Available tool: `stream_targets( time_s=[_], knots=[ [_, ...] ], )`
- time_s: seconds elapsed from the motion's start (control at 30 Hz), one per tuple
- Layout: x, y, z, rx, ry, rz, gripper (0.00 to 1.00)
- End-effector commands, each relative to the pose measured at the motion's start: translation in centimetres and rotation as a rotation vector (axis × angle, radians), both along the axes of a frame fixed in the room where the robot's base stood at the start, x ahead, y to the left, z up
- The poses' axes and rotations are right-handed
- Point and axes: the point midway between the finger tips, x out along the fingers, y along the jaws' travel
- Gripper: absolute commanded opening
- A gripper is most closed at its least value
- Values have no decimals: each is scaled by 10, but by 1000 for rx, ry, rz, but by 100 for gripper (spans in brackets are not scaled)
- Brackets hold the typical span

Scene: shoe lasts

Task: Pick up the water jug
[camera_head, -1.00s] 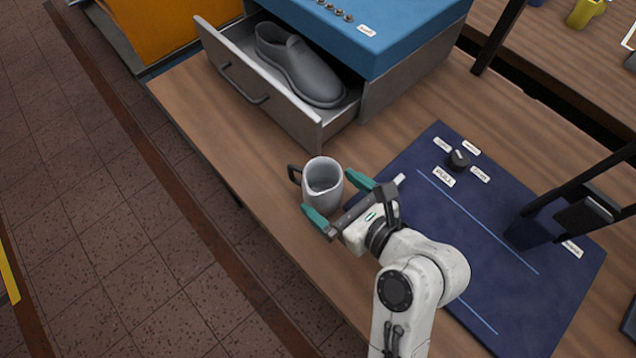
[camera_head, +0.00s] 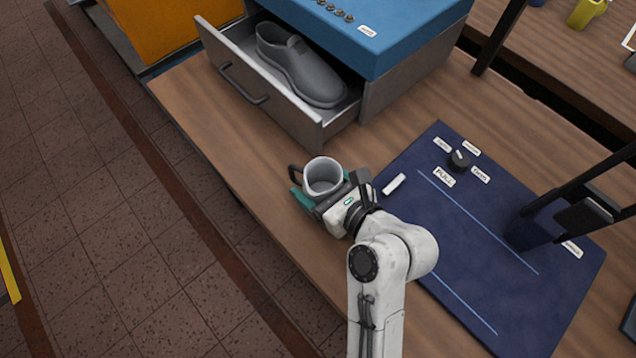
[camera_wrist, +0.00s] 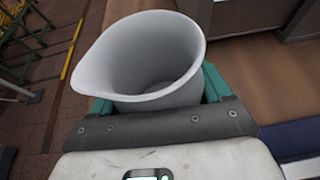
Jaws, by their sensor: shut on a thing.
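The water jug (camera_head: 323,176) is a white-grey pitcher with a dark handle on its left side. It stands upright by the front edge of the wooden table in the head view. My gripper (camera_head: 322,194) is around the jug, its green fingers shut on the jug's sides. In the wrist view the jug (camera_wrist: 140,55) fills the space between the green fingers, its open mouth and spout showing. Its inside looks empty. The jug's base is hidden, so I cannot tell whether it touches the table.
An open grey drawer (camera_head: 262,98) holding a grey shoe (camera_head: 300,66) is behind the jug. A dark blue mat (camera_head: 480,235) with a black knob (camera_head: 459,160) lies to the right. A small white piece (camera_head: 394,184) lies on the mat's left edge. Bare wooden table (camera_head: 215,130) is to the left.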

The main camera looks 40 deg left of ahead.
Motion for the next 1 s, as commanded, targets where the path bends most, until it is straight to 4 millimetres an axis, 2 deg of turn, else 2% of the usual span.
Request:
stream_targets(
  time_s=[0.03,0.3,0.73,1.0],
  knots=[
    [0,0,0,0,0,0,64],
    [0,0,0,0,0,0,38],
    [0,0,4,2,-2,-1,38],
    [1,0,20,3,-3,-1,38]
  ],
)
